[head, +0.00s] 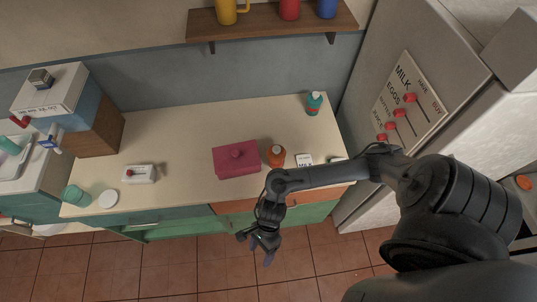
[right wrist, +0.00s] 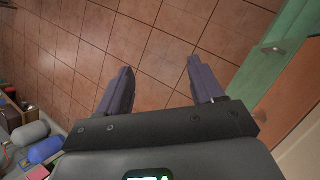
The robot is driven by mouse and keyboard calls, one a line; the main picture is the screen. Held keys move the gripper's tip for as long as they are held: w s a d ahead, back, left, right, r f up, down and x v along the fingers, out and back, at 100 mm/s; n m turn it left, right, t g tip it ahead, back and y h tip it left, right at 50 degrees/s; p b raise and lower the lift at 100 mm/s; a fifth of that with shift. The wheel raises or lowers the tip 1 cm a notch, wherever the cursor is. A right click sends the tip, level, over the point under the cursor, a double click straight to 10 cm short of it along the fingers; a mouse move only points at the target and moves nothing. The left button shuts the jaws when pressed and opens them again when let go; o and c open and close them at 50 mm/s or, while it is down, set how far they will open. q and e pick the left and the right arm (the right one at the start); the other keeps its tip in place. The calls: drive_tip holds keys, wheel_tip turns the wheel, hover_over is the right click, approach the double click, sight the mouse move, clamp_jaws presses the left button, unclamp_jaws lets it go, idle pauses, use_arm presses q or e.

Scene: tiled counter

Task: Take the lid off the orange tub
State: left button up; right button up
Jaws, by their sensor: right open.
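A small orange tub (head: 276,155) stands on the beige counter (head: 190,125), just right of a magenta box. Its top looks orange too; at this size I cannot clearly tell the lid from the body. My right gripper (head: 262,250) is in front of the counter edge, over the floor, nearer the camera than the tub and apart from it. In the right wrist view its two fingers (right wrist: 160,82) are spread with only floor tiles between them. The tub cannot be made out in the right wrist view. My left gripper is not in view.
The magenta lidded box (head: 236,167) sits directly left of the tub. A small white carton (head: 304,160) stands to its right, and a teal bottle (head: 314,103) behind. A white container (head: 139,174) is further left. A shelf (head: 270,22) with mugs hangs above. Counter behind the tub is clear.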

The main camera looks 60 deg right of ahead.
drive_tip(key=w+d+f+n+h, duration=0.2)
drive_tip(key=w+d, duration=0.1)
drive_tip(key=d, duration=0.5)
wheel_tip(320, 180, up, 12)
drive_tip(key=t+h+b, duration=0.1)
drive_tip(key=h+b, duration=0.3)
hover_over(276, 149)
drive_tip(key=shift+f+b, duration=0.2)
drive_tip(key=shift+b, duration=0.15)
wheel_tip(276, 149, down, 3)
drive_tip(key=shift+r, duration=0.1)
drive_tip(key=shift+w+f, duration=0.1)
drive_tip(key=shift+f, duration=0.55)
drive_tip(key=shift+f+p, duration=0.4)
drive_tip(key=shift+p, duration=0.05)
wheel_tip(276, 149, down, 3)
drive_tip(key=shift+f+p, duration=0.15)
drive_tip(key=shift+p, duration=0.45)
drive_tip(key=shift+f, duration=0.6)
drive_tip(key=shift+c, duration=0.3)
